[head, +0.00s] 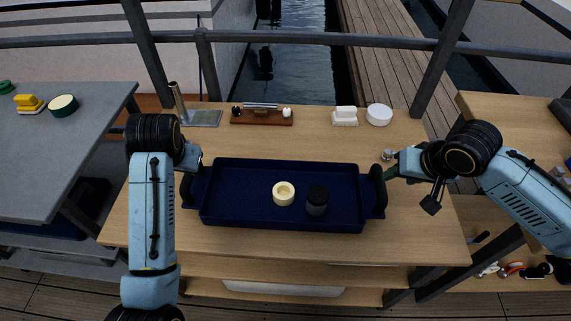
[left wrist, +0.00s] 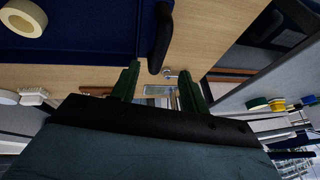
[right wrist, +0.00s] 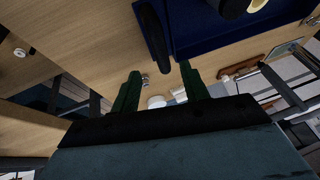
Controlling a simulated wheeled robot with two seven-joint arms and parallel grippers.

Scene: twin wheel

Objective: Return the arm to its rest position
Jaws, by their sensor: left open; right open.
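My left gripper (left wrist: 162,84) is open, its two green fingers apart beside the black left handle of the blue tray. In the head view the left forearm hides most of it. My right gripper (right wrist: 160,88) is open and empty; in the head view it (head: 390,174) is beside the tray's right handle. The dark blue tray (head: 235,222) lies on the wooden table. Its handles are the left one (head: 187,187) and the right one (head: 379,186). A cream ring-shaped piece (head: 284,193) and a black and grey cylinder (head: 317,201) stand in the tray.
Behind the tray on the wooden table (head: 310,248) are a wooden rack (head: 262,116), a white block stack (head: 345,116) and a white round container (head: 379,114). A small metal knob (head: 387,155) is near the right gripper. A grey table (head: 60,160) stands at left; a railing runs behind.

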